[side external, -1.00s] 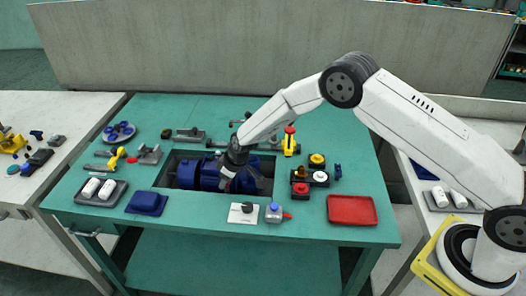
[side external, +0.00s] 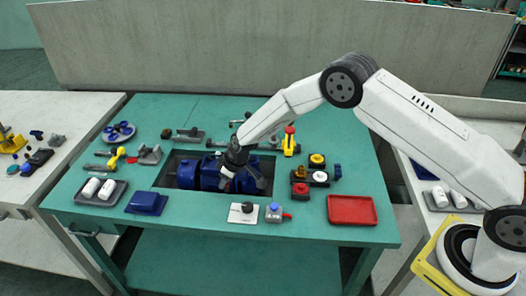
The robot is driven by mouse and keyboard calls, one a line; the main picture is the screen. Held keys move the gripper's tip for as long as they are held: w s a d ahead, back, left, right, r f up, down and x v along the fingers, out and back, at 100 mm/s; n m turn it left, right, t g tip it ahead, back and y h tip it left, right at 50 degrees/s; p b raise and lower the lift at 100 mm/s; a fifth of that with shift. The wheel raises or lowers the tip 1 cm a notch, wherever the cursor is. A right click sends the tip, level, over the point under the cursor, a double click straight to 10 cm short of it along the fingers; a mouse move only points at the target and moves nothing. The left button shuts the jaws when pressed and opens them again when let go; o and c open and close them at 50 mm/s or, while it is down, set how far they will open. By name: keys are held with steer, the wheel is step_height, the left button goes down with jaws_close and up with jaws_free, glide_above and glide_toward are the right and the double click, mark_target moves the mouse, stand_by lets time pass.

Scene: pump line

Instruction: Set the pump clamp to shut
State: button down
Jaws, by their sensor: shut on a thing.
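The blue pump (side external: 190,174) lies in a dark recess in the green bench. My gripper (side external: 236,177) points down at the right part of the pump, with its fingers low among the pump's parts. It is shut on what seems to be the pump clamp, but the clamp is small and mostly hidden behind the fingers and wrist. I cannot make out the angle of the clamp.
A red tray (side external: 352,210) lies at the right front of the green bench (side external: 300,232).

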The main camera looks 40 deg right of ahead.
steer(key=shift+w+d, duration=1.25)
steer(key=shift+d, duration=0.05)
steer(key=shift+c, duration=1.7)
jaws_free()
steer(key=shift+r, duration=0.15)
steer(key=v, duration=0.7)
steer(key=shift+s+r, duration=0.15)
steer(key=shift+r, duration=0.1)
steer(key=shift+d, duration=0.1)
